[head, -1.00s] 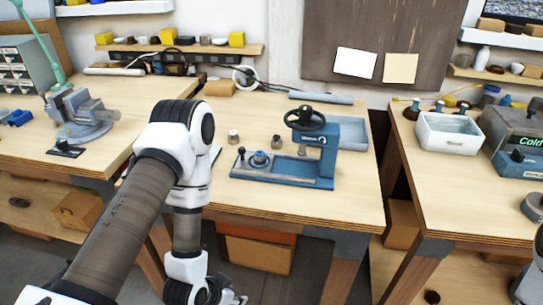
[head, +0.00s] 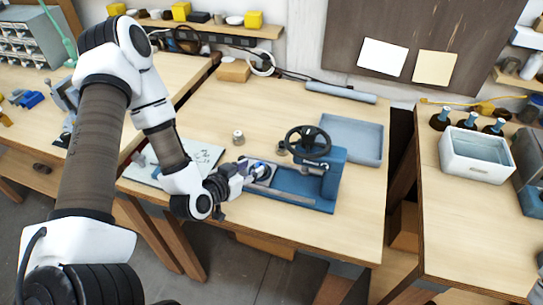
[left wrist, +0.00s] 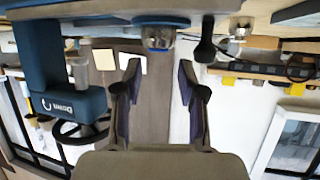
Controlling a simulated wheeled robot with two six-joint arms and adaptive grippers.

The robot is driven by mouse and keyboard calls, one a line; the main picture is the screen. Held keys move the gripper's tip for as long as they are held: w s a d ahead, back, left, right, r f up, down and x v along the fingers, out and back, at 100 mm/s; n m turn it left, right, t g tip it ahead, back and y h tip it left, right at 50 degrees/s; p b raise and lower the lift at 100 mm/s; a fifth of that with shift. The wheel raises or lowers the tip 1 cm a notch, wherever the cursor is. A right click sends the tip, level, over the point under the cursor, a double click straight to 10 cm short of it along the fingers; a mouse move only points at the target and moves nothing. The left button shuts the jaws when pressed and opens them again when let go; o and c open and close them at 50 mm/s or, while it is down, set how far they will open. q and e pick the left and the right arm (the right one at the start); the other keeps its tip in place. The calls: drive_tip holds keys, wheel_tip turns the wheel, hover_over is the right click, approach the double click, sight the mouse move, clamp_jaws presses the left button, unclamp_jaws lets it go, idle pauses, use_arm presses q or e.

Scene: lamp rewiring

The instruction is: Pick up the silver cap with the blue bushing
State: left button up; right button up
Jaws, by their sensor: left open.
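The silver cap with the blue bushing (head: 258,167) sits on the left part of the blue press's base (head: 298,203). In the left wrist view the cap (left wrist: 158,38) shows at the top centre, ahead of the gap between the fingers. My left gripper (head: 247,169) comes in low from the left, just beside the cap and partly hiding it. In the left wrist view the gripper (left wrist: 158,75) is open, with nothing between its fingers. Whether a finger touches the cap I cannot tell. My right gripper is not in view.
A small metal part (head: 238,138) stands behind the cap. The press's black handwheel (head: 308,142) rises to the right. A black-knobbed lever (left wrist: 206,48) stands close to the cap. A grey-blue tray (head: 352,138) and a paper sheet (head: 200,155) lie on the bench.

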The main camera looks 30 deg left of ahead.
sight(260, 165)
use_arm(q)
drive_tip(key=shift+w+r+p, duration=0.1)
drive_tip(key=shift+r+p, duration=0.05)
drive_tip(key=shift+p, duration=0.15)
drive_tip(key=shift+w+d+p, duration=0.15)
drive_tip(key=shift+w+p, duration=0.2)
drive_tip(key=shift+w, duration=0.25)
drive_tip(key=x, duration=0.4)
drive_tip(key=shift+s+f, duration=0.1)
drive_tip(key=shift+f, duration=0.1)
drive_tip(key=shift+w+f, duration=0.2)
drive_tip(key=shift+w, duration=0.1)
drive_tip(key=shift+s+r, duration=0.2)
drive_tip(key=shift+s, duration=0.1)
drive_tip(key=shift+c, duration=0.6)
drive_tip(key=shift+s, duration=0.15)
drive_tip(key=c, duration=0.6)
clamp_jaws()
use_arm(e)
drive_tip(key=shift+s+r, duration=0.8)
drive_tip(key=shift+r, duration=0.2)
